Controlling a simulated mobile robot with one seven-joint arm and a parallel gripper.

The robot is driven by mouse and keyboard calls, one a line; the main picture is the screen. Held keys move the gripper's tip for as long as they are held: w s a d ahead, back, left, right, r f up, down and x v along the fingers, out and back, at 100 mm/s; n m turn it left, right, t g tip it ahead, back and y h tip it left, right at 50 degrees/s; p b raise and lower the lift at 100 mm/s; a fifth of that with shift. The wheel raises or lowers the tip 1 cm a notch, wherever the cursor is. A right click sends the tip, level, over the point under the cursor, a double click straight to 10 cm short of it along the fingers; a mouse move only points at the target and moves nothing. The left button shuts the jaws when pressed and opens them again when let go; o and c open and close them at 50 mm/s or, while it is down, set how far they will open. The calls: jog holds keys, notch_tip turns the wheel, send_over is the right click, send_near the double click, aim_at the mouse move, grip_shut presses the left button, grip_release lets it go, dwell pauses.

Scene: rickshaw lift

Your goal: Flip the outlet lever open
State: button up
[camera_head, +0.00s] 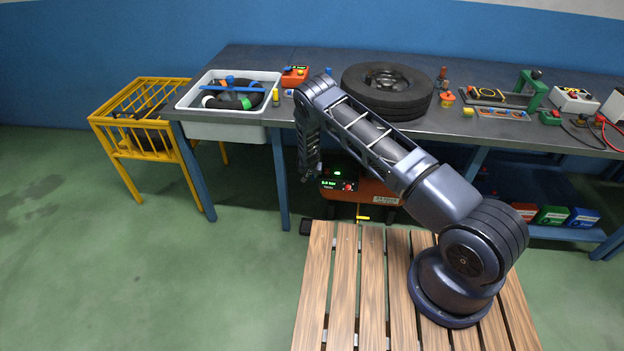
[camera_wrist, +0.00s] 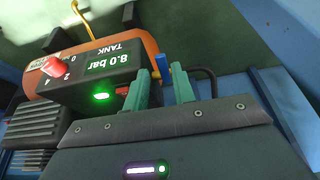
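The orange compressor tank (camera_head: 362,190) stands on the floor under the bench, with a black panel (camera_head: 337,184) reading 8.0 bar. A small yellow lever (camera_head: 363,218) sticks out low at its front. A yellow bar that looks like this lever (camera_wrist: 81,16) shows at the top left of the wrist view, apart from my fingers. The panel (camera_wrist: 100,70), with its red knob (camera_wrist: 53,67), is close beside my fingers. My gripper (camera_wrist: 161,90) is open, with its two teal fingers apart and nothing clearly held. In the head view my gripper (camera_head: 312,170) hangs left of the panel.
A blue workbench (camera_head: 253,59) with a tyre (camera_head: 387,88) and a white sink (camera_head: 198,103) stands above the compressor. A yellow cage (camera_head: 128,142) is at the left. A slatted wooden deck (camera_head: 343,275) lies in front. Open green floor is at the left.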

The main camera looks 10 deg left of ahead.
aim_at(312, 179)
jog(key=shift+x, duration=2.35)
grip_shut()
